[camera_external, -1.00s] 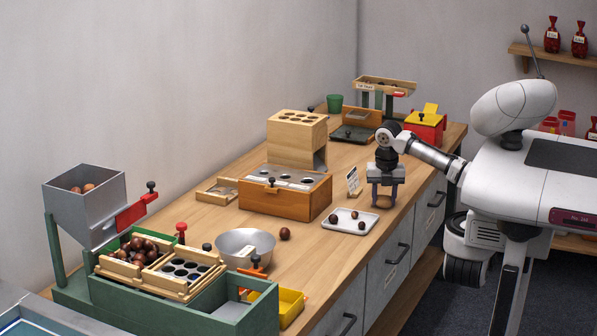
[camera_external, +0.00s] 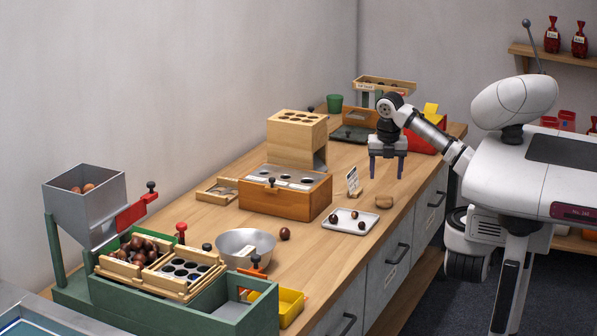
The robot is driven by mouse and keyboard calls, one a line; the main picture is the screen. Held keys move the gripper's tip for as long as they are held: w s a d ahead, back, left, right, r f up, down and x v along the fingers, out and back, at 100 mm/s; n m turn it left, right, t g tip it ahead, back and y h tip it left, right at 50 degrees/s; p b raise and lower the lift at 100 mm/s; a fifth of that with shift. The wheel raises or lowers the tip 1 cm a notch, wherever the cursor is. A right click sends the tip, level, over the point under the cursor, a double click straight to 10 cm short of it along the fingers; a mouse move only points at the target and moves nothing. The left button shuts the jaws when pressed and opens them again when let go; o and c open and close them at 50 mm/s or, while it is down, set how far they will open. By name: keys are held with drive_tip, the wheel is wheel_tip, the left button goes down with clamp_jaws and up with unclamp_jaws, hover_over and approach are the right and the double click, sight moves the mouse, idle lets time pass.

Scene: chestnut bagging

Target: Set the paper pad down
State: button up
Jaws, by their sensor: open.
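My gripper (camera_external: 387,172) is open and empty, pointing down above the right part of the wooden counter. A small tan-brown item (camera_external: 378,199) lies on the counter below it, apart from the fingers; it may be the paper pad, but it is too small to tell. An upright white card with dark marks (camera_external: 353,181) stands just left of the gripper.
A white tray (camera_external: 368,228) with a few chestnuts lies in front. A wooden box with round holes (camera_external: 285,207) stands left. A steel bowl (camera_external: 232,240), a loose chestnut (camera_external: 285,234) and a yellow bin (camera_external: 291,309) are nearer. The counter's right edge is close.

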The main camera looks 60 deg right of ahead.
drive_tip(key=shift+s+a+r, duration=0.1)
drive_tip(key=shift+a+r, duration=0.05)
drive_tip(key=shift+r, duration=1.5)
